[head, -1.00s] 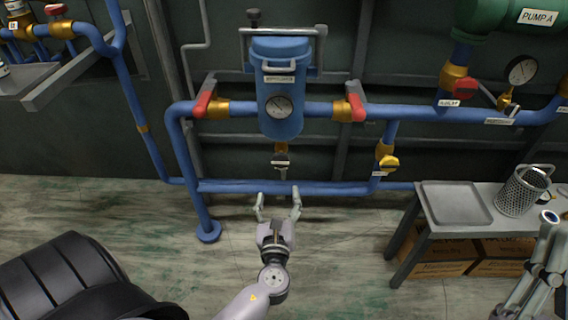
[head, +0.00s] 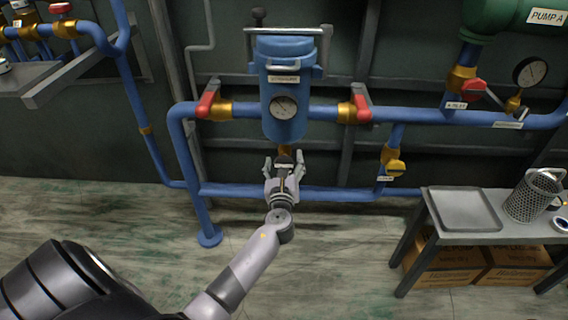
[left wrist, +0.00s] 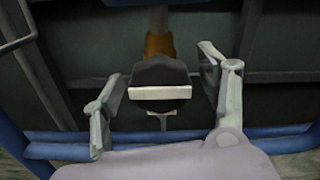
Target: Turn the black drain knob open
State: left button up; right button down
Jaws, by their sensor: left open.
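The black drain knob (left wrist: 158,72) hangs under the blue filter canister (head: 285,90), below a brass fitting (left wrist: 158,44). A blank-looking white plate (left wrist: 160,92) crosses its front in the left wrist view. In the head view the knob (head: 284,157) is partly hidden by my gripper. My left gripper (head: 284,163) is open, with one finger on each side of the knob. The left wrist view also shows the open fingers of my gripper (left wrist: 157,85) spread around it, with gaps on both sides. My right gripper is not in view.
Red-handled valves (head: 208,99) (head: 360,102) flank the canister on the blue pipe. A lower blue pipe (head: 340,194) runs behind my gripper. A grey table (head: 493,236) holds a tray (head: 463,222) and perforated basket (head: 534,196).

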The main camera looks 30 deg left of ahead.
pick_arm(q)
jog(key=c, duration=1.2)
jog(key=shift+o, duration=0.2)
